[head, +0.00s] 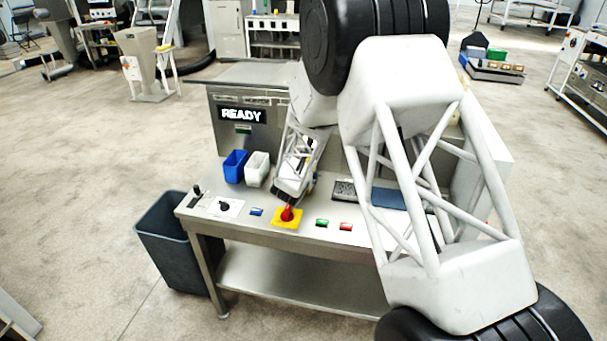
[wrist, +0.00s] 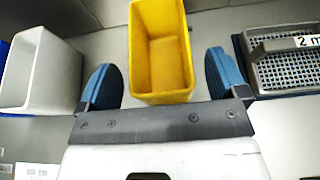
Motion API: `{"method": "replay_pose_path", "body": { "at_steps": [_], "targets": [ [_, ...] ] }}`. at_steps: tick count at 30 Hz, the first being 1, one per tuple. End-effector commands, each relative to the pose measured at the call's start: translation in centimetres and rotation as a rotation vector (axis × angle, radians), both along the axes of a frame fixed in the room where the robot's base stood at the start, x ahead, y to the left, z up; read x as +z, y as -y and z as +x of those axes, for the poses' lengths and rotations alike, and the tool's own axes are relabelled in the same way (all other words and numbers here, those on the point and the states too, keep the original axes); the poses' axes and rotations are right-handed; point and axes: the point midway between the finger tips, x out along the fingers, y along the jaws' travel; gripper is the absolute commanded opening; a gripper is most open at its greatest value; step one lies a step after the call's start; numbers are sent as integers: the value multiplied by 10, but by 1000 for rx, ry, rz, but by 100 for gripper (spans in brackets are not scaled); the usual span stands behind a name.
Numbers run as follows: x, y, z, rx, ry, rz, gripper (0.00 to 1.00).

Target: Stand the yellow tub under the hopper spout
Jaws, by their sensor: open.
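The yellow tub (wrist: 160,93) stands upright with its open top showing, and it looks empty. In the wrist view it lies between my gripper's (wrist: 160,75) two blue fingertips, with a gap on each side. The gripper is open and holds nothing. In the head view my gripper (head: 288,194) is low over the steel table, and the arm mostly hides the tub there. I cannot make out the hopper spout for certain in either view.
A white tub (head: 257,168) and a blue tub (head: 235,165) stand left of my gripper. A grey basket (wrist: 288,66) is to its right. A red stop button (head: 287,214) and small coloured buttons line the table's front edge. A dark bin (head: 172,245) stands on the floor at left.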

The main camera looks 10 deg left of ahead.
Motion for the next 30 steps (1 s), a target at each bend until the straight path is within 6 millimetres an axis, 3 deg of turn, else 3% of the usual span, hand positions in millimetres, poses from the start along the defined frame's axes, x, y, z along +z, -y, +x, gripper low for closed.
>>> {"method": "replay_pose_path", "body": {
  "at_steps": [18,30],
  "targets": [
    [27,0,-66,1,-1,0,91],
    [36,0,-88,0,-1,0,91]
  ]
}}
